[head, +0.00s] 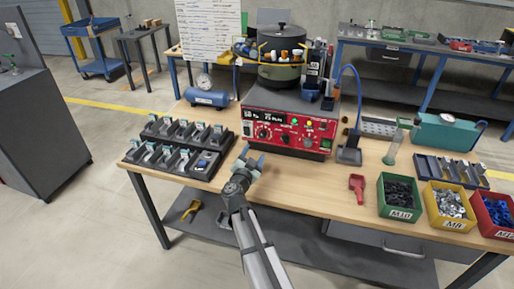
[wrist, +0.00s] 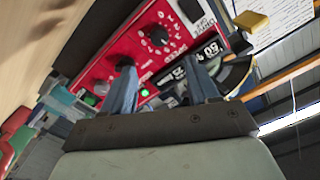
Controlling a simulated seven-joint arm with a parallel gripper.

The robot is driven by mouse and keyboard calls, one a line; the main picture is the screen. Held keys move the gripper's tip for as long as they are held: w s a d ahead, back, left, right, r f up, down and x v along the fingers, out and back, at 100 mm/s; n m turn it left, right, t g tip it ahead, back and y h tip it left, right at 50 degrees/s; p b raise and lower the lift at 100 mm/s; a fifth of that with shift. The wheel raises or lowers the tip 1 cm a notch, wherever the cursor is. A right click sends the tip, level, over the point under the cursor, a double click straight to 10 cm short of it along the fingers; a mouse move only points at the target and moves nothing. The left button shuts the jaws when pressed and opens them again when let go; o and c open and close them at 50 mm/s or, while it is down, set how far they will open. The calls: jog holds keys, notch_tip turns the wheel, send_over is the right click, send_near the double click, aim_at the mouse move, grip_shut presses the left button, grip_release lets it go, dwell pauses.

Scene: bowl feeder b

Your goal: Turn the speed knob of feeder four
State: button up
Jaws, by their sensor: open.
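A red control box (head: 285,122) stands at the back middle of the workbench, with a bowl feeder (head: 280,72) on top. Its front carries digital displays, a black knob with a white scale (head: 263,133) and another black knob (head: 285,139). No label reading feeder four is legible to me. My gripper (head: 247,160) is open and empty, in front of the box's left lower front. In the wrist view my gripper (wrist: 163,72) has its two fingers apart before the tilted red panel (wrist: 110,45). The scaled knob (wrist: 159,38) and the second knob (wrist: 126,63) show beyond the fingers, apart from them.
Black bins (head: 180,155) stand left of my gripper. A blue air tank (head: 206,97) is behind them. A black stand with a blue hose (head: 349,154) is right of the box. Farther right are a red scoop (head: 357,187) and green, yellow and red bins. The bench front middle is clear.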

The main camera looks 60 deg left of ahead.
jog(key=shift+v, duration=1.4)
